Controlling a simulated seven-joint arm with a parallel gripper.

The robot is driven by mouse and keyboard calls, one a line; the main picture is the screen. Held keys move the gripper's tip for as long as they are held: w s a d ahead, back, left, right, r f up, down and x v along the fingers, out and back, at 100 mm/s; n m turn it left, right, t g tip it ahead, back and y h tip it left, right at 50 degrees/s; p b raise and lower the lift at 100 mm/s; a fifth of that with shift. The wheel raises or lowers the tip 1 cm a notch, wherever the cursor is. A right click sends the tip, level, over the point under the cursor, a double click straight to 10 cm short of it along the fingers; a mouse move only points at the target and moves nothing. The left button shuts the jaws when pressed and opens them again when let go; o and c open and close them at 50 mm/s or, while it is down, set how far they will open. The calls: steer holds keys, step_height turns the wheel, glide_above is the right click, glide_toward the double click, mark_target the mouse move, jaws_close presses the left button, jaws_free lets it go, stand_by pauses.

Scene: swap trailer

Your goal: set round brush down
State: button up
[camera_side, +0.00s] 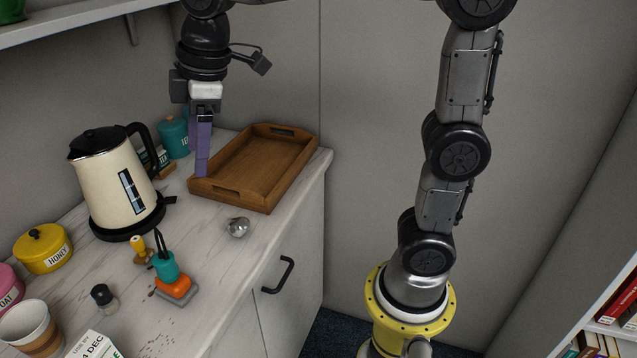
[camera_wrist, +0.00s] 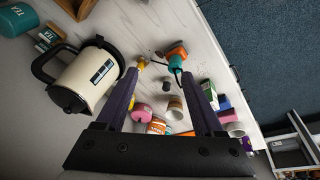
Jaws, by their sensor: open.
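A small yellow-handled item (camera_side: 138,246), which looks like the round brush, is on the white worktop beside a teal and orange tool (camera_side: 166,270). I cannot tell exactly how it rests. In the wrist view the yellow item (camera_wrist: 141,63) shows near the left fingertip, and the orange and teal tool (camera_wrist: 175,60) lies to its right. My gripper (camera_side: 201,172) points down with purple fingers, between the kettle and the wooden tray. In the wrist view my gripper (camera_wrist: 160,74) has its fingers wide apart with nothing held between them.
A cream kettle (camera_side: 113,185) stands left of my gripper, and a wooden tray (camera_side: 227,192) lies to the right, empty. A silver round object (camera_side: 237,227) sits near the worktop's front edge. A yellow honey pot (camera_side: 43,250), a dark-capped jar (camera_side: 103,297) and a cup (camera_side: 32,330) stand nearer the camera.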

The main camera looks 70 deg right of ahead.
steer(key=s+d+f+m+t, duration=0.1)
steer(key=s+d+f+m, duration=0.1)
steer(key=s, duration=0.4)
steer(key=s+d+f+m, duration=0.3)
steer(key=s+m, duration=0.1)
steer(key=s, duration=0.2)
steer(key=s+d+f+m+t, duration=0.1)
steer(key=s+d+f+m, duration=0.1)
steer(key=s, duration=0.5)
steer(key=shift+d+f+m+t+h, duration=0.15)
steer(key=shift+f+m+t+h, duration=0.15)
steer(key=shift+m, duration=0.3)
